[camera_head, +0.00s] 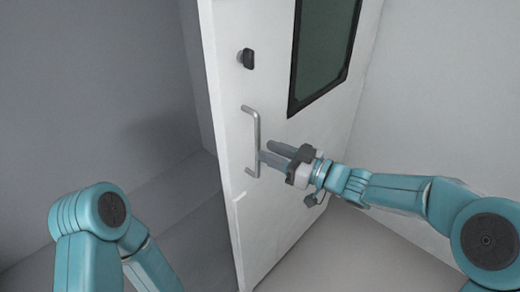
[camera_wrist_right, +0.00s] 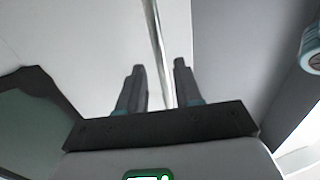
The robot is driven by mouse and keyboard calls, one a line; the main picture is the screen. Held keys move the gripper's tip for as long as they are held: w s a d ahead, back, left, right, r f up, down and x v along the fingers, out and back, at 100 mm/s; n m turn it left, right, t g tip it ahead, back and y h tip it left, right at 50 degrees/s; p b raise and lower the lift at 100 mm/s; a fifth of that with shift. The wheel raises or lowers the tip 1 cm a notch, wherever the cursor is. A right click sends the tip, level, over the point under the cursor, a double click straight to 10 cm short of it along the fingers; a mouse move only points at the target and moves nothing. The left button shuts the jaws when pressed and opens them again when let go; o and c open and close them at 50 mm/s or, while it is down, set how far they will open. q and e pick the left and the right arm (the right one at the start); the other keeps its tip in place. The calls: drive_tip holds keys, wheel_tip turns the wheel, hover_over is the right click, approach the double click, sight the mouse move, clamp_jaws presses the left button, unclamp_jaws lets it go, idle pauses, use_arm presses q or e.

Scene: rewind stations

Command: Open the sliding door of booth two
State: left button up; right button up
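The white sliding door (camera_head: 278,190) stands in the middle of the head view, with a dark framed window (camera_head: 325,50). A grey upright bar handle (camera_head: 251,140) is fixed near its left edge. My right gripper (camera_head: 262,153) is at the handle, fingers pointing left toward it. In the right wrist view the handle (camera_wrist_right: 158,45) runs between the two separated fingertips of the right gripper (camera_wrist_right: 160,68), with visible gaps beside it. I cannot tell whether either finger touches it. My left arm shows at the lower left, but its gripper is out of view.
A small black knob (camera_head: 246,58) sits on the door above the handle. Left of the door edge is a shaded grey recess with a wall (camera_head: 110,90) and a low ledge. A plain light wall (camera_head: 440,90) stands at the right, with bare floor (camera_head: 340,250) below.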

drive_tip(key=b+v, duration=0.1)
drive_tip(key=v, duration=1.1)
drive_tip(key=shift+d, duration=0.1)
wheel_tip(320, 180, down, 24)
drive_tip(key=s+a+m+h, duration=0.25)
drive_tip(key=m+h, duration=0.35)
drive_tip(key=m, duration=0.5)
drive_tip(key=s+d+f+m+g+h, duration=0.1)
drive_tip(key=s+d+f+g+h, duration=0.1)
drive_tip(key=s+f, duration=0.6)
drive_tip(key=s+d+f+m+g+h, duration=0.2)
drive_tip(key=s+f, duration=0.6)
drive_tip(key=s, duration=0.5)
drive_tip(key=d+g+h, duration=0.1)
drive_tip(key=g+h, duration=0.1)
drive_tip(key=g, duration=0.1)
drive_tip(key=shift+s+m+g, duration=0.3)
drive_tip(key=shift+s+g, duration=0.05)
drive_tip(key=shift+g, duration=0.05)
drive_tip(key=shift+w, duration=0.1)
